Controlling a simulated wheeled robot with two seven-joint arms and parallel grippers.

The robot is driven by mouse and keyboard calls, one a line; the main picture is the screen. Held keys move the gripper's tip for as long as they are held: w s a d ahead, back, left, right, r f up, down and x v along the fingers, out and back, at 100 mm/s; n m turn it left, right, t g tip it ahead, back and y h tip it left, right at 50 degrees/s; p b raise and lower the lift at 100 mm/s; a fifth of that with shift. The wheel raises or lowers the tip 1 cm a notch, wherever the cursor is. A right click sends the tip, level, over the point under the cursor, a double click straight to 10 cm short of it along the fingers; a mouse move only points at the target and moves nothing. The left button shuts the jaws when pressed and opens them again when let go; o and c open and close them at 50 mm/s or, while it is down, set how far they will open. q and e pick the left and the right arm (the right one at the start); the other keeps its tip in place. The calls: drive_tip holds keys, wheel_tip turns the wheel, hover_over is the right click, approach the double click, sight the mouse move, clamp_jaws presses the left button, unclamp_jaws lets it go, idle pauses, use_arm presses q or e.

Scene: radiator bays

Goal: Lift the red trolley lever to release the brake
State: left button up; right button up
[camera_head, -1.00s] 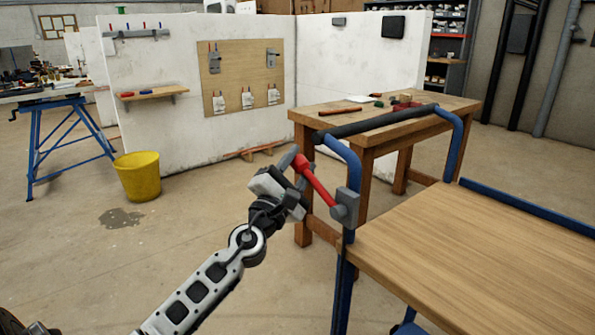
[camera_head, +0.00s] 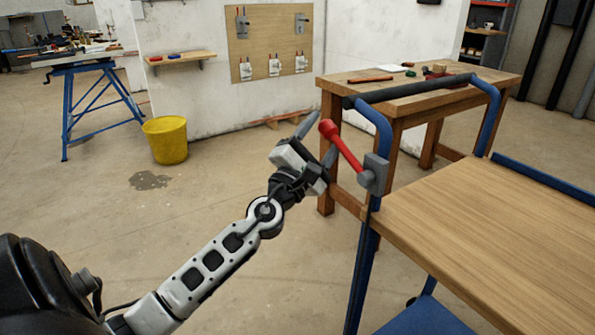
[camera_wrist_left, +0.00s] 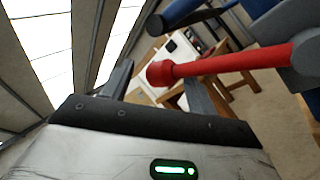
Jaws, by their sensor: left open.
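The red lever (camera_head: 346,148) slants up and to the left from a grey bracket (camera_head: 375,174) on the blue frame of the trolley (camera_head: 480,225). Its round knob is at the upper end. My left gripper (camera_head: 318,140) is open at the knob, with one finger above-left of it and the other below it. In the left wrist view the red lever (camera_wrist_left: 235,62) enters from the right, and its knob lies between the two fingers of my left gripper (camera_wrist_left: 158,88). I cannot tell whether a finger touches it. My right gripper is not in view.
The trolley's dark handle bar (camera_head: 410,90) runs behind the lever. A wooden table (camera_head: 440,110) stands beyond it. A yellow bucket (camera_head: 166,140) and a blue trestle (camera_head: 95,105) stand at the left. The floor between the bucket and the trolley is free.

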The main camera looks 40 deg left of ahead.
use_arm(q)
drive_tip(key=b+v, duration=0.4)
drive_tip(key=v, duration=0.9)
drive_tip(key=shift+s, duration=0.15)
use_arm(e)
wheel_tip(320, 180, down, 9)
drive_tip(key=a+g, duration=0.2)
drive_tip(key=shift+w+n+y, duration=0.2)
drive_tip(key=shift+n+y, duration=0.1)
use_arm(q)
drive_tip(key=shift+f, duration=0.1)
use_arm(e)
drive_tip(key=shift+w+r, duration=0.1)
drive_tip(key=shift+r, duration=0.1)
